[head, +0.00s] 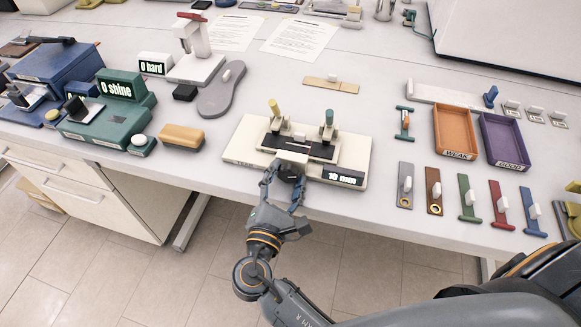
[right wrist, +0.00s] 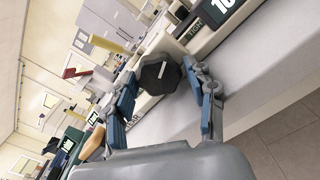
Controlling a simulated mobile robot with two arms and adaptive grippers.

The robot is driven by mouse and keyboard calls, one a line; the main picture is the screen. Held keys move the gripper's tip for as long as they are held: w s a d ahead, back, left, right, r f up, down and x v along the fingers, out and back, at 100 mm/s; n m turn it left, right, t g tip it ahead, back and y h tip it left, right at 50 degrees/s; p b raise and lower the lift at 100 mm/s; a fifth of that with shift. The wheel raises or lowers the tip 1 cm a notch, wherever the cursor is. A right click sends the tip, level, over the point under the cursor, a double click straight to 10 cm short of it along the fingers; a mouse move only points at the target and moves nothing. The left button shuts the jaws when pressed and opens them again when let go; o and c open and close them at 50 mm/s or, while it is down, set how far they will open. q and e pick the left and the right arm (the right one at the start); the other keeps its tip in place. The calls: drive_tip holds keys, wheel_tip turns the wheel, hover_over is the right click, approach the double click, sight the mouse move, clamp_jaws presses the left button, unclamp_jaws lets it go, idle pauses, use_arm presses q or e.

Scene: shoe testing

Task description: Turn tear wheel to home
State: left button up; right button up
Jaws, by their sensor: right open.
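The tear tester (head: 240,150) is a cream machine with two upright clamps, one yellow-topped and one green-topped, and a display reading "10 mm" (head: 341,177). The tear wheel (right wrist: 160,74) is a dark, many-sided knob with a white line mark on its face. It sits on the tester's front side and is partly hidden in the head view. My right gripper (head: 283,184) is at the front of the tester, open. In the right wrist view its fingers (right wrist: 161,80) stand on either side of the wheel; I cannot tell whether they touch it. My left gripper is not in view.
Left of the tester are a tan block (head: 181,136), a green "0 shine" device (head: 128,88) and a grey sole (head: 220,92). Right are tagged strips and orange (head: 438,118) and purple (head: 487,128) trays. The table's front edge runs just below the tester.

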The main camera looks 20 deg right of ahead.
drive_tip(key=shift+s+r, duration=0.1)
drive_tip(key=shift+c, duration=1)
drive_tip(key=c, duration=0.7)
drive_tip(key=shift+o, duration=0.2)
drive_tip(key=shift+r+n+p, duration=0.15)
drive_tip(key=shift+n+p, duration=0.15)
drive_tip(key=shift+p, duration=0.3)
drive_tip(key=n+p, duration=0.8)
drive_tip(key=p, duration=0.3)
drive_tip(key=shift+r+n+p, duration=0.1)
drive_tip(key=shift+n+p, duration=0.25)
drive_tip(key=shift+n, duration=0.05)
drive_tip(key=n+p, duration=0.2)
drive_tip(key=shift+n, duration=0.4)
use_arm(q)
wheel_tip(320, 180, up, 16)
drive_tip(key=p, duration=0.1)
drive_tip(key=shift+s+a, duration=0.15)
use_arm(e)
drive_tip(key=shift+f+n, duration=0.2)
drive_tip(key=shift+n, duration=0.4)
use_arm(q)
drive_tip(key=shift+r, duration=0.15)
use_arm(e)
drive_tip(key=shift+d, duration=0.1)
